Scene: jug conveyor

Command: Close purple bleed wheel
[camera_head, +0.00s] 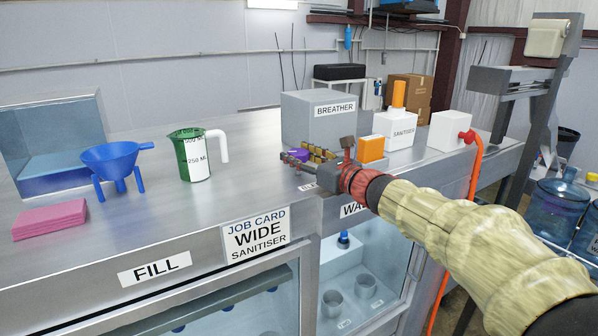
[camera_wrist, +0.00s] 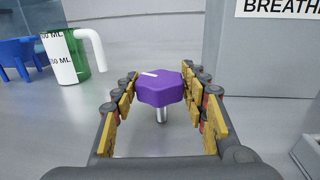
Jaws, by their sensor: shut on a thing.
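The purple bleed wheel (camera_wrist: 161,88) is a lobed knob with a white mark on top, on a thin metal stem that rises from the counter. My gripper (camera_wrist: 160,80) has its yellow-padded fingers on both sides of the wheel, shut on it. In the head view the wheel (camera_head: 299,154) is partly hidden behind my gripper (camera_head: 308,158), which reaches in from the right.
The grey BREATHER box (camera_head: 318,122) stands just behind the wheel. A green jug (camera_head: 191,156), blue funnel (camera_head: 113,161) and pink cloth stack (camera_head: 49,219) are to the left. An orange-topped box (camera_head: 371,149) and sanitiser bottle (camera_head: 398,128) stand to the right.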

